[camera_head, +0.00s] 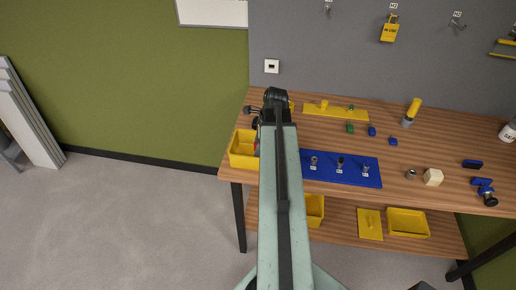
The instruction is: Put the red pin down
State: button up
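My arm runs up the middle of the view and ends in a dark joint over the table's back left. My gripper is hidden behind the arm, so its fingers and anything in them cannot be seen. A small red patch (257,147) shows at the arm's left edge, beside the yellow bin (240,159). It may be part of the red pin, but too little shows to tell whether it is held or resting. A blue board (350,181) with several upright metal pieces lies right of the arm.
The wooden table (456,140) also holds a yellow board (335,111), small green and blue blocks, a yellow-topped tool (412,110), a cream block (433,177) and a white bottle (508,131). Yellow bins (408,223) stand on the lower shelf.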

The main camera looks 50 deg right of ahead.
jog(key=p+v, duration=1.2)
jog(key=w+a+n+g, duration=0.1)
jog(key=w+a+n, duration=0.45)
jog(key=a, duration=0.35)
jog(key=w+a+n, duration=0.4)
jog(key=a+n, duration=0.3)
jog(key=a, duration=0.2)
jog(key=w+a+n+g+h, duration=0.1)
jog(key=w+a+n, duration=0.2)
jog(key=a+n, duration=1.2)
jog(key=a, duration=0.8)
jog(key=shift+a+f+h, duration=0.3)
jog(key=shift+a+h, duration=0.05)
jog(key=shift+h, duration=0.05)
jog(key=shift+f, duration=0.1)
